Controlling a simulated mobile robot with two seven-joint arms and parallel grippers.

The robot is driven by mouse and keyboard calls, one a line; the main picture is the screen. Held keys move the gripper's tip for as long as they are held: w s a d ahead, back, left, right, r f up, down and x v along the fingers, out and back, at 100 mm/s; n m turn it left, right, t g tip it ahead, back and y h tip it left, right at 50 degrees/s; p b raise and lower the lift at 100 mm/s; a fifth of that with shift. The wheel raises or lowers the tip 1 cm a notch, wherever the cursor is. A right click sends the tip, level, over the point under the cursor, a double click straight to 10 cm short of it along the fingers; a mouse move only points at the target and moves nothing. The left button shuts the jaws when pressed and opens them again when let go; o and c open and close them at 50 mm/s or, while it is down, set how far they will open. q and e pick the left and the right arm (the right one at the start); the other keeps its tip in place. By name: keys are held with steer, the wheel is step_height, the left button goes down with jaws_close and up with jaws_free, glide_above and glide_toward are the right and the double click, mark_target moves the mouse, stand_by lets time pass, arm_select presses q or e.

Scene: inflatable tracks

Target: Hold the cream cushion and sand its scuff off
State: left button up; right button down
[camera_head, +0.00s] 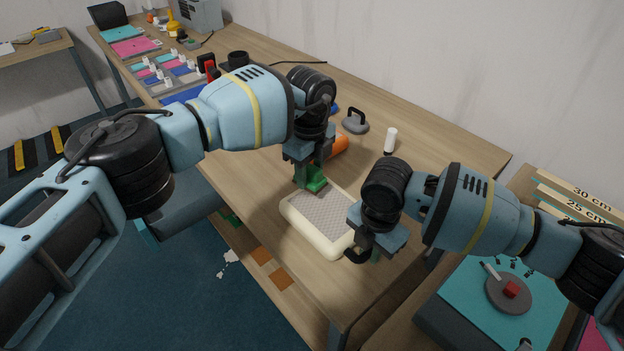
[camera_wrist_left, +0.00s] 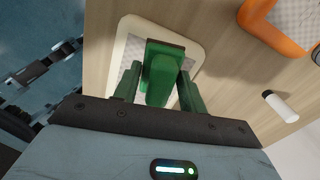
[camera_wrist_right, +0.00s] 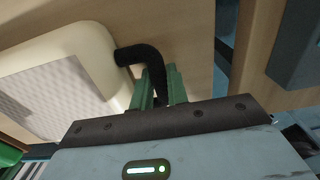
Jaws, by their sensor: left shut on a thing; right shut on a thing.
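The cream cushion (camera_head: 300,226) lies on the wooden table, with a grey patterned top panel. It also shows in the left wrist view (camera_wrist_left: 122,50) and the right wrist view (camera_wrist_right: 92,42). My left gripper (camera_head: 308,172) is shut on a green block (camera_wrist_left: 160,76) with a dark edge, over the cushion's far end. I cannot tell whether the block touches the panel. My right gripper (camera_wrist_right: 158,88) is shut on a black curved handle (camera_wrist_right: 140,53) at the cushion's near right side. I cannot make out a scuff; the block and arms hide part of the panel.
An orange item (camera_head: 334,147) lies just beyond the cushion. A grey weight-like object with a handle (camera_head: 355,122) and a white bottle (camera_head: 390,140) stand farther back. A tray of small parts (camera_head: 165,72) is at the far left. Clear tabletop lies right of the cushion.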

arm_select(q)
steer(key=shift+r, duration=2.45)
arm_select(e)
steer(key=c, duration=1.3)
jaws_free()
step_height(320, 180, up, 12)
steer(key=shift+s, duration=0.1)
